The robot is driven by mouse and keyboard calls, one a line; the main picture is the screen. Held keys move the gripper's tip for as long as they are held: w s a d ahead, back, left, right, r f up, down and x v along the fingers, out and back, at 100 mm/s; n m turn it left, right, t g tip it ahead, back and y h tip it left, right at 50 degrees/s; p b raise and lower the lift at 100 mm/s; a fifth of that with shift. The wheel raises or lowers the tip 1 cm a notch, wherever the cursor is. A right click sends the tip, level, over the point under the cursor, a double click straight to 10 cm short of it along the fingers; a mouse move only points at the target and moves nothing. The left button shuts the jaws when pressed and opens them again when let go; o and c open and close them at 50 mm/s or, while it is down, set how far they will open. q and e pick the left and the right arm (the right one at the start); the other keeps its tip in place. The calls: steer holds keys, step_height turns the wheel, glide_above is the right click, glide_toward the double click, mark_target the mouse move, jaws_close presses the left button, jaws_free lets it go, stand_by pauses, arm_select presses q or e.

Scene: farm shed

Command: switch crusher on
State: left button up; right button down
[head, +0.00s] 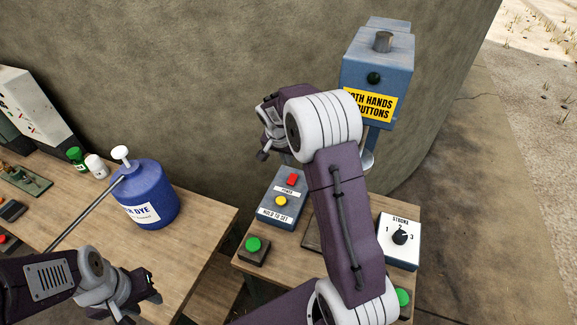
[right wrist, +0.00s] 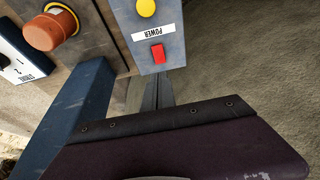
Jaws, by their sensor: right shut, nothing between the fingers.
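The blue crusher (head: 375,70), with a yellow sign that mentions both hands and buttons, stands at the back of the right bench. Its grey-blue control box (head: 282,199) carries a red POWER switch (head: 292,180) and a yellow button (head: 280,201). The red switch also shows in the right wrist view (right wrist: 157,53). My right gripper (head: 264,154) is above and behind the box, partly hidden by its wrist. In the right wrist view its narrow fingers (right wrist: 151,94) are together, close below the switch; contact is unclear. My left gripper (head: 152,287) is low at the left, its jaws unclear.
Green buttons stand on the right bench at the left (head: 253,245) and right (head: 403,297). A white STROKE dial box (head: 399,254) is beside the crusher. A blue dye jug (head: 149,196) and small bottles (head: 95,166) stand on the left bench. A curved wall rises behind.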

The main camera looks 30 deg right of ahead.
mark_target(294, 176)
steer(key=shift+s+a+r, duration=0.2)
steer(key=shift+a+r, duration=0.15)
steer(key=shift+r, duration=0.3)
steer(key=d+b, duration=0.1)
steer(key=b, duration=0.3)
steer(key=shift+w+d+r, duration=0.15)
steer(key=shift+w+d, duration=0.2)
steer(key=x, duration=1.4)
steer(key=shift+s+a, duration=0.25)
steer(key=shift+a, duration=0.05)
